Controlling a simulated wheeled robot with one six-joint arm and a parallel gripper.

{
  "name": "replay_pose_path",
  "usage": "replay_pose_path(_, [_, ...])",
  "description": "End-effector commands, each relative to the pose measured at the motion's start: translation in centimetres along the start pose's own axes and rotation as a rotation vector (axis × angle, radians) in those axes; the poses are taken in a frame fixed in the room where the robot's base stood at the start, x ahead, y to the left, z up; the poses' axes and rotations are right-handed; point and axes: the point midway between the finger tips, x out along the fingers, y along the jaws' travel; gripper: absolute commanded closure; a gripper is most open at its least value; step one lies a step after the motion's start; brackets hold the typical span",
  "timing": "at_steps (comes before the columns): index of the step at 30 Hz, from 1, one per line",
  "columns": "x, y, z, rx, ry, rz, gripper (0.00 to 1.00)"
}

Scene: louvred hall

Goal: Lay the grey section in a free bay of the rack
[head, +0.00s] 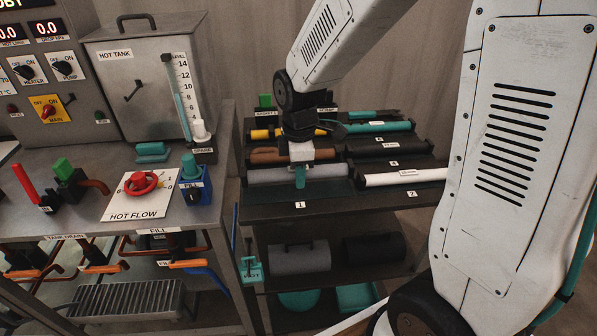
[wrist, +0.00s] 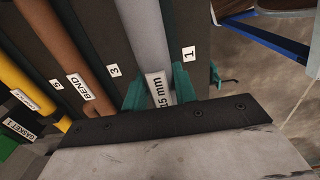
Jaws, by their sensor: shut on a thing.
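The grey section (head: 265,175) is a long straight tube, lying level across the left side of the rack (head: 360,207). My gripper (head: 300,180) is shut on it, with teal fingers on either side of its white size tag. In the wrist view the fingers (wrist: 158,90) straddle the grey section (wrist: 142,30), which shows between labels 3 and 1. Bay 1 (head: 285,193), at the front left, shows a bare dark floor. I cannot tell whether the section touches the rack. A white section (head: 400,178) lies in front-right bay 2.
A brown section marked BEND (wrist: 62,45) and a yellow one (wrist: 30,95) lie behind. Black (head: 378,147) and teal (head: 375,127) sections lie at the right. A bench with the hot tank (head: 135,80) and a flow valve (head: 140,183) stands close on the left.

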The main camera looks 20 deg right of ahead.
Motion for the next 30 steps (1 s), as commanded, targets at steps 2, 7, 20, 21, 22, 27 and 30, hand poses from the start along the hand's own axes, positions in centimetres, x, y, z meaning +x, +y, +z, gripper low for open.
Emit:
replay_pose_path(2, [0.0, 0.0, 0.0, 0.000, 0.000, 0.000, 1.00])
replay_pose_path(7, [0.4, 0.0, 0.0, 0.000, 0.000, 0.000, 1.00])
replay_pose_path(20, [1.9, 0.0, 0.0, 0.001, 0.000, 0.000, 1.00])
replay_pose_path(21, [2.1, 0.0, 0.0, 0.001, 0.000, -0.001, 1.00])
replay_pose_path(22, [2.2, 0.0, 0.0, 0.001, 0.000, -0.001, 1.00])
replay_pose_path(27, [2.8, 0.0, 0.0, 0.001, 0.000, 0.000, 1.00])
replay_pose_path(30, [3.1, 0.0, 0.0, 0.001, 0.000, 0.000, 1.00])
